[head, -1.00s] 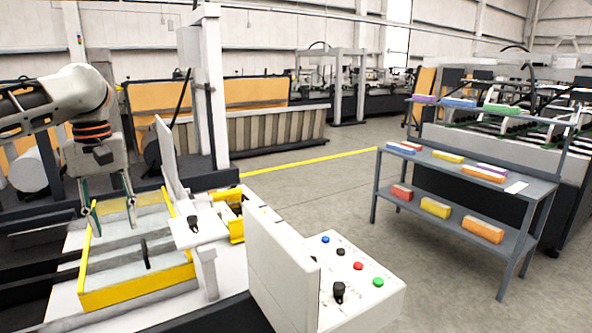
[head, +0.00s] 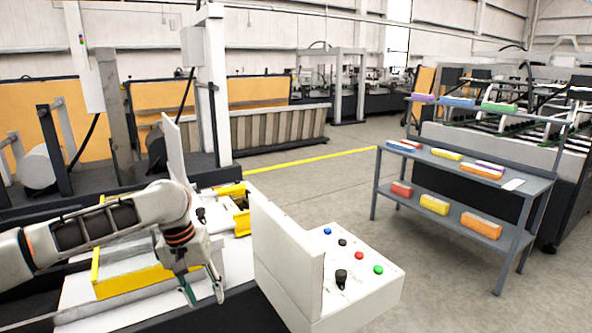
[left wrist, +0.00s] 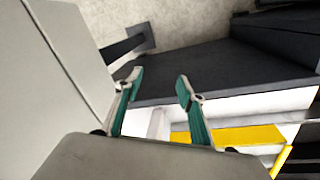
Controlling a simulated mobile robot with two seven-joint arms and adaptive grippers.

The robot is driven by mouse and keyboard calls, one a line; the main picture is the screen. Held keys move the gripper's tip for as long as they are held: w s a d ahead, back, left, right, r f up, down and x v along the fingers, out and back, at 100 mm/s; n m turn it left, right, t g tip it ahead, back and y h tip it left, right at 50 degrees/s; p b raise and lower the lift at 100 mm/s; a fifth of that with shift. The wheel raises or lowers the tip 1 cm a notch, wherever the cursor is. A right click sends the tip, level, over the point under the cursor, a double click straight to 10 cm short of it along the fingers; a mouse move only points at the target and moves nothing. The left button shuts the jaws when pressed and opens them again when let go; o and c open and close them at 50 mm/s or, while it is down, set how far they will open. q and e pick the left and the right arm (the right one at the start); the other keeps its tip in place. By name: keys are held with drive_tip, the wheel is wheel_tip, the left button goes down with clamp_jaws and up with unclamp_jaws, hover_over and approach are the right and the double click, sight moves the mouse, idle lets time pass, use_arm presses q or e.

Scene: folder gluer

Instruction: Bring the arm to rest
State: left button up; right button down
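My left gripper (head: 204,291) hangs in front of the yellow-edged tray (head: 130,283), near its right front corner. Its fingers point down in the head view. In the left wrist view its two green-padded fingers (left wrist: 158,100) are apart with nothing between them. The left arm comes in from the left and covers part of the tray. My right gripper shows in neither view.
A white control box (head: 350,285) with coloured buttons and an upright panel (head: 283,255) stands close to the right of the gripper. A grey shelf table (head: 470,180) with coloured boxes is further right. Open floor (head: 310,195) lies between.

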use_arm(q)
drive_tip(key=s+d+f+m+t+h, duration=0.25)
drive_tip(key=s+d+f, duration=0.25)
drive_tip(key=d+f, duration=0.5)
drive_tip(key=s+d+f+m+t+h, duration=0.2)
drive_tip(key=s+d+f+h, duration=0.25)
drive_tip(key=d+f, duration=0.55)
drive_tip(key=s+a+f+t+y, duration=0.2)
drive_tip(key=s+a+f, duration=0.3)
drive_tip(key=s+a, duration=0.4)
drive_tip(key=s+a+f+t+y, duration=0.3)
drive_tip(key=s+a+f, duration=0.3)
drive_tip(key=s+a, duration=0.3)
drive_tip(key=a+y, duration=0.1)
drive_tip(key=a, duration=0.1)
drive_tip(key=shift+s+a+y, duration=0.25)
drive_tip(key=shift+a+y, duration=0.05)
drive_tip(key=shift+a, duration=0.1)
